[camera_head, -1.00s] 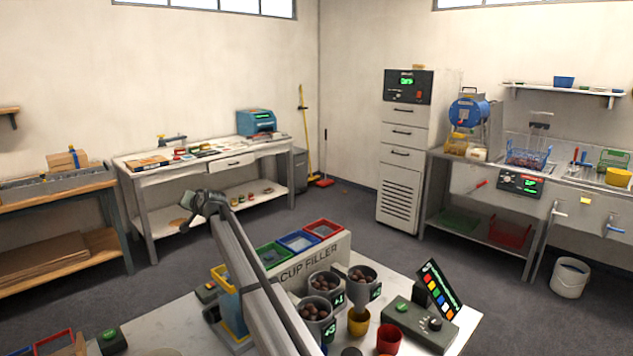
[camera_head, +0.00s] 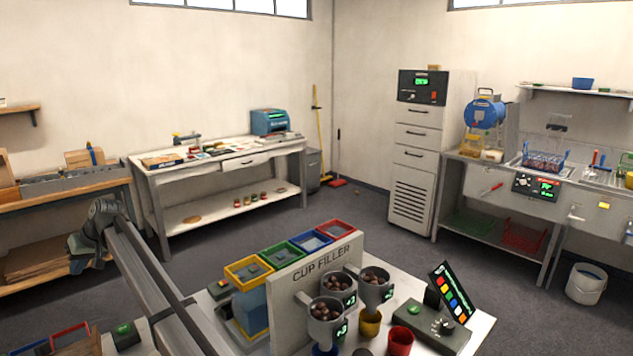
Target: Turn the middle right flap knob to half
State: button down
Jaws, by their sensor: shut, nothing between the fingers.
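My gripper (camera_head: 84,252) is at the far end of my grey arm, at the left of the head view. It looks small and dark, hangs below the wrist, and holds nothing visible. It is well left of the cup filler (camera_head: 318,262). I cannot pick out a middle right flap knob with certainty. The filler has grey funnels of brown nuts with green-marked dark tags, including a front funnel (camera_head: 326,333) and a right funnel (camera_head: 376,297). A control box (camera_head: 425,322) at the right carries a dark knob; its setting is too small to read.
A yellow cup (camera_head: 370,325) and a red cup (camera_head: 400,342) stand by the funnels. Coloured open trays (camera_head: 247,269) line the filler's back. A colour-button panel (camera_head: 450,293) tilts up at the right. Floor separates this table from the wall benches and white cabinet (camera_head: 414,170).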

jog(key=s+a+n+g+h, duration=0.2)
jog(key=s+a+n+h, duration=0.15)
jog(key=s, duration=1.05)
jog(key=s+a+n+g+h, duration=0.3)
jog(key=s+n, duration=0.2)
jog(key=s, duration=0.8)
jog(key=shift+s+d+f, duration=0.4)
jog(key=shift+d+f, duration=0.1)
jog(key=shift+f, duration=0.4)
jog(key=shift+s+d+f, duration=0.4)
jog(key=shift+d+f, duration=0.05)
jog(key=shift+f, duration=0.4)
jog(key=shift+s+d+f, duration=0.4)
jog(key=shift+d+f, duration=0.1)
jog(key=shift+f, duration=0.4)
jog(key=shift+s+a, duration=0.1)
jog(key=shift+s+r, duration=0.3)
jog(key=shift+s, duration=0.1)
jog(key=shift+d, duration=0.3)
jog(key=shift+w+d, duration=0.15)
jog(key=shift+d, duration=0.1)
notch_tip(320, 180, up, 5)
jog(key=w+a, duration=0.2)
jog(key=shift+r, duration=0.2)
